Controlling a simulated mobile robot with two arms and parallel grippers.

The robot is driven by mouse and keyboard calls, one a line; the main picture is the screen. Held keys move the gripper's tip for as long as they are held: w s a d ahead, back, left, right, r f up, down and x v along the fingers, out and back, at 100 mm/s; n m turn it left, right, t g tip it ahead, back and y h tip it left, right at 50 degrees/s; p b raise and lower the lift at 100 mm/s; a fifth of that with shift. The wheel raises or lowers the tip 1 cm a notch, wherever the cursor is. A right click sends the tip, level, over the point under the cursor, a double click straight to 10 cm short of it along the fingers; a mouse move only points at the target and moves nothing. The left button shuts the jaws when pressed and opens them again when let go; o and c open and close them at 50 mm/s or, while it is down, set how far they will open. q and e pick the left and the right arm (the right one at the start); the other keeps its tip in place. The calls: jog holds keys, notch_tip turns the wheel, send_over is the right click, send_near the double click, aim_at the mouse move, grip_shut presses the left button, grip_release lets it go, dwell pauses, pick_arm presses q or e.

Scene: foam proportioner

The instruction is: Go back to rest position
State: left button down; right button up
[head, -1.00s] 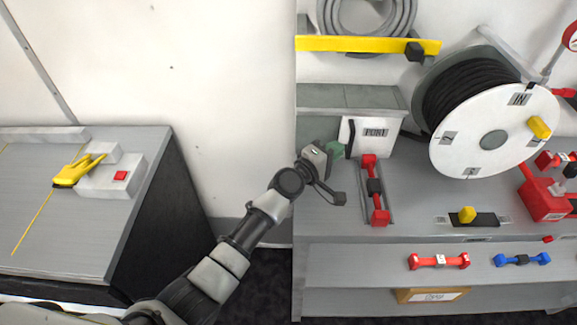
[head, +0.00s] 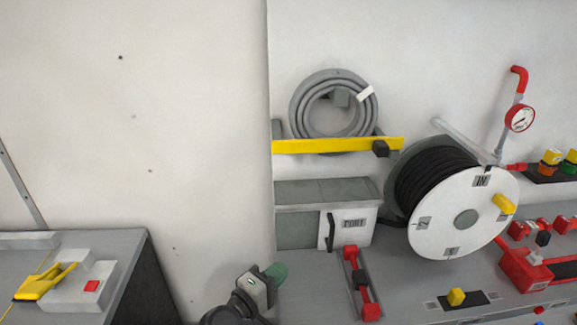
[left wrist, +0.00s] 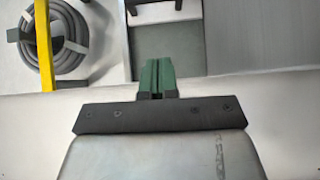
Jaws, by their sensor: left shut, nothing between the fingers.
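My left gripper (head: 276,274) has green fingers and shows at the bottom of the head view, in front of the white wall and left of the red-handled lever (head: 361,285). Its fingers are pressed together with nothing between them. In the left wrist view its green fingers (left wrist: 157,76) also show side by side. The gripper is apart from the box marked PORT (head: 354,223), which stands behind and to the right of it. My right gripper is not in view.
A reel with a white disc (head: 435,228) and a coiled grey hose (head: 298,110) behind a yellow bar (head: 330,145) are at the right. A red gauge (head: 520,118) is farther right. The wall between is bare.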

pick_arm(q)
jog(key=s+a+f+m+g+y, duration=0.2)
jog(key=s+f+m+g, duration=0.15)
jog(key=s, duration=0.35)
jog(key=s+a+f+m+g+y, duration=0.1)
jog(key=s+a+f+m+g, duration=0.15)
jog(key=s+m, duration=0.35)
jog(key=s+a+f+m+g+y, duration=0.25)
jog(key=s+a+g+y, duration=0.4)
jog(key=s+a, duration=0.8)
notch_tip(320, 180, down, 24)
jog(key=s+d+y, duration=0.2)
jog(key=s, duration=0.1)
jog(key=s+a+f, duration=0.2)
jog(key=s+f, duration=1.4)
jog(key=f, duration=0.1)
jog(key=shift+a+m, duration=0.3)
jog(key=shift+a, duration=0.1)
jog(key=shift+g, duration=0.25)
